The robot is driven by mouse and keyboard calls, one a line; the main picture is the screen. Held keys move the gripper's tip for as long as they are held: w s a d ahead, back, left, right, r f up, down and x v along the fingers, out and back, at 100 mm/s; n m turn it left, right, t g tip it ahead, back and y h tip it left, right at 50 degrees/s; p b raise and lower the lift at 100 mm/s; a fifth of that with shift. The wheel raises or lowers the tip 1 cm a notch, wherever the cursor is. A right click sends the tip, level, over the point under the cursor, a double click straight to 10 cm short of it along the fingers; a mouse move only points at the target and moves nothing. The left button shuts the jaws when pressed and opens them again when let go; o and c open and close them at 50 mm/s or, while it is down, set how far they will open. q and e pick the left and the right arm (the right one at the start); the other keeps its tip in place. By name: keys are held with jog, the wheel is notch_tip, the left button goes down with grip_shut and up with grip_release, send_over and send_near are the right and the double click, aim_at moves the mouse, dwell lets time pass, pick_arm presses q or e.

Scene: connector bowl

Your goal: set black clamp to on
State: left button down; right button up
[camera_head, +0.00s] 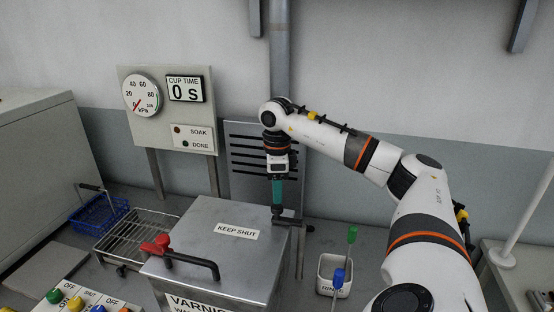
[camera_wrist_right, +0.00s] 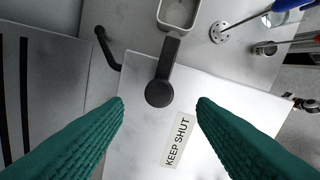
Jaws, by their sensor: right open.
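The black clamp (camera_head: 290,220) sits at the back right edge of the steel box lid (camera_head: 235,237) labelled KEEP SHUT. In the right wrist view the clamp (camera_wrist_right: 158,92) has a round dark knob and a straight arm that reaches past the lid's edge. My right gripper (camera_head: 277,205) points down just above the clamp. In the wrist view its teal fingers (camera_wrist_right: 160,112) are apart, one on each side of the knob and lower in the picture, with nothing between them. Whether they touch the clamp is hard to tell. My left gripper is not in view.
A red clamp (camera_head: 156,244) and a black handle (camera_head: 195,262) are at the lid's left. A RINSE container (camera_head: 328,270) with blue- and green-handled tools stands right. A slotted panel (camera_head: 240,165) stands behind. A wire basket (camera_head: 137,235) is left of the box.

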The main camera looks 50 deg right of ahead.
aim_at(277, 206)
notch_tip(277, 206, up, 7)
jog(key=shift+p, duration=0.3)
dwell(0.5)
